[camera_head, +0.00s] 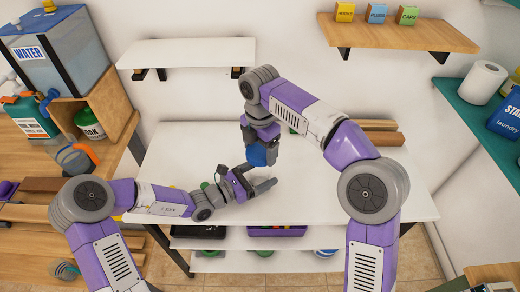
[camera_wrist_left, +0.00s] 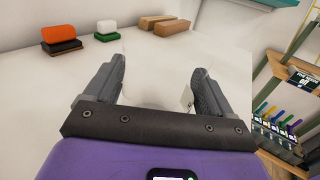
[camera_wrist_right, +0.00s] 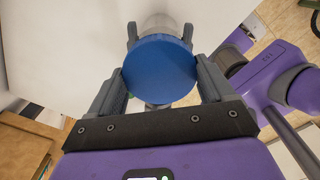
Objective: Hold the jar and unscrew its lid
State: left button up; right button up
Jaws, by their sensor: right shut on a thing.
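The jar's round blue lid (camera_head: 257,156) sits above the white table near its middle. My right gripper (camera_head: 262,148) points down with its fingers on both sides of the lid; the right wrist view shows the lid (camera_wrist_right: 160,70) between them. The clear jar body (camera_wrist_right: 163,22) shows beyond the lid in that view, between the fingertips of my left gripper. My left gripper (camera_head: 262,177) comes in low from the left, just under the lid. In the left wrist view its fingers (camera_wrist_left: 158,75) are apart around the nearly invisible jar. The jar's base is hidden.
On the white table (camera_head: 180,140), an orange-and-black block (camera_wrist_left: 62,38), a green block (camera_wrist_left: 103,32) and brown blocks (camera_wrist_left: 160,22) lie beyond the jar. A wooden shelf (camera_head: 400,36) with small boxes hangs behind. A blue WATER tank (camera_head: 60,50) stands at left.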

pick_arm(q)
jog(key=shift+o, duration=1.2)
